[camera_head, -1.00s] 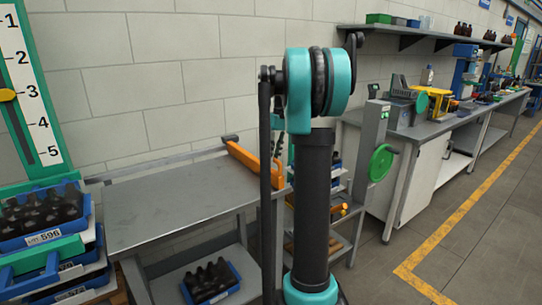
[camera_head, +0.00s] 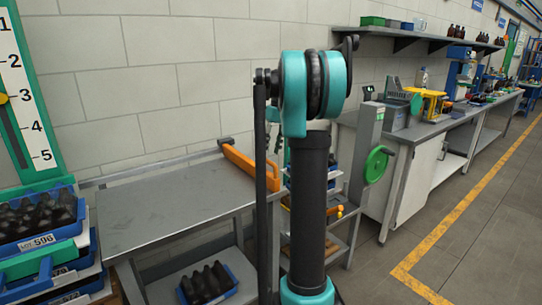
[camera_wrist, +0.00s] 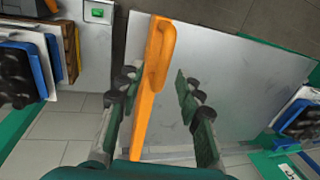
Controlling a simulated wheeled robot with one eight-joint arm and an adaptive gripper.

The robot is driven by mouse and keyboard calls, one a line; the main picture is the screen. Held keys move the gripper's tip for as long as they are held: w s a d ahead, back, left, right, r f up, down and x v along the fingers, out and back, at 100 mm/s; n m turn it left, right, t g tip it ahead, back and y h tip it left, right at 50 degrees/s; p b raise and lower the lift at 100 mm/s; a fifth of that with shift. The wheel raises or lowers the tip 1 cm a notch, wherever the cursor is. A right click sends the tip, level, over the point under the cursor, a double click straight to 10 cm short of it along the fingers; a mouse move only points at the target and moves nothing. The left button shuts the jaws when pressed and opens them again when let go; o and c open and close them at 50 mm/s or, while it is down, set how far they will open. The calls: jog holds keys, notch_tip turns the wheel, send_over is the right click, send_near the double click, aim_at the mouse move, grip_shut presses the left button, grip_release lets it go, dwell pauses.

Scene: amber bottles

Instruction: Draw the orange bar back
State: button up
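The orange bar (camera_head: 248,168) lies along the right end of the grey metal table (camera_head: 165,210), low over its top. In the wrist view the bar (camera_wrist: 152,75) runs lengthwise up the middle of the picture, with a thicker raised grip at its far end. My gripper (camera_wrist: 155,85) is open. Its two dark-padded fingers appear on either side of the bar, apart from it in the picture; I cannot tell how high they are above it. In the head view my arm hides part of the bar's near end and most of my gripper.
Crates of amber bottles (camera_head: 40,222) stand left of the table, beside a numbered scale board (camera_head: 28,100). Another blue crate (camera_head: 208,283) sits on the table's lower shelf. A stand with a green wheel (camera_head: 377,163) is at the right. The table top is otherwise clear.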

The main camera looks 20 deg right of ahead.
notch_tip(320, 180, up, 8)
jog(key=d, duration=0.1)
jog(key=shift+w+d, duration=0.2)
jog(key=shift+d, duration=0.1)
jog(key=shift+r, duration=0.1)
jog(key=s+a+f+m+t, duration=0.1)
jog(key=s+a+f, duration=0.4)
jog(key=s+f, duration=0.5)
jog(key=s+a+f+m+t+h, duration=0.1)
jog(key=s+a+f, duration=0.4)
jog(key=s+f, duration=0.5)
jog(key=s+a+f+m+t+h, duration=0.1)
jog(key=s+a+f, duration=0.4)
jog(key=s+f, duration=0.5)
notch_tip(320, 180, down, 2)
jog(key=shift+a+f+t, duration=0.2)
jog(key=shift+a+t, duration=0.2)
jog(key=shift+t, duration=0.5)
